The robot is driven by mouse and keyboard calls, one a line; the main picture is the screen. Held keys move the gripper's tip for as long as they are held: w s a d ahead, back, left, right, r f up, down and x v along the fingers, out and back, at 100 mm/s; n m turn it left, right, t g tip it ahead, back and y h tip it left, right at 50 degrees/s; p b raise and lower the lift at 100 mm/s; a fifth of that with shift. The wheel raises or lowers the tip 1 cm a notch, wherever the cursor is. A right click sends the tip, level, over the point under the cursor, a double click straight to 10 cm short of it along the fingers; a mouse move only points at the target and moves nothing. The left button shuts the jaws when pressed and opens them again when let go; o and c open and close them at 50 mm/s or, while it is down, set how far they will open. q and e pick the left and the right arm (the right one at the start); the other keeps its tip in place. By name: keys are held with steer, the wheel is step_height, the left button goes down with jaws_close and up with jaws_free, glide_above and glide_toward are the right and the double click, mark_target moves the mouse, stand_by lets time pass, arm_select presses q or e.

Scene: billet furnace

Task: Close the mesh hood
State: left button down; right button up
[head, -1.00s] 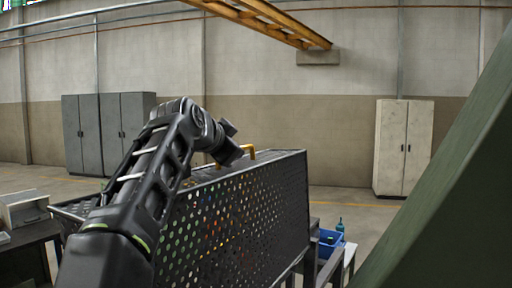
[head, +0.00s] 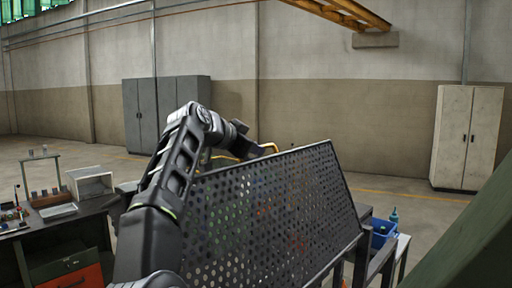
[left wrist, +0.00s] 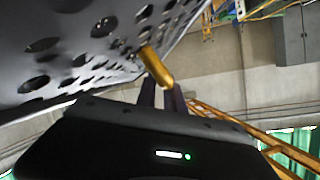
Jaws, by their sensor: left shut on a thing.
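The mesh hood (head: 280,205) is a dark perforated box-like cover in the middle of the head view, and its front panel leans back. A yellow bar handle (head: 269,147) shows at its top edge. My left arm comes in from the left, and my left gripper (head: 246,149) is at that handle behind the top edge, partly hidden. In the left wrist view the gripper's dark fingers (left wrist: 163,94) are shut on the yellow handle (left wrist: 157,66), beside the hood's perforated sheet (left wrist: 75,45). My right gripper is not in view.
A workbench (head: 60,225) with small items and a box stands at left. A blue bin (head: 382,234) with a bottle (head: 394,215) is right of the hood. A large green slanted panel (head: 465,245) fills the lower right. Cabinets (head: 467,137) stand along the far wall.

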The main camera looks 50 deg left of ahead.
arm_select(q)
steer(key=c, duration=1.5)
jaws_free()
steer(key=shift+s, duration=0.1)
steer(key=shift+c, duration=0.2)
steer(key=shift+o, duration=0.4)
steer(key=shift+r, duration=0.1)
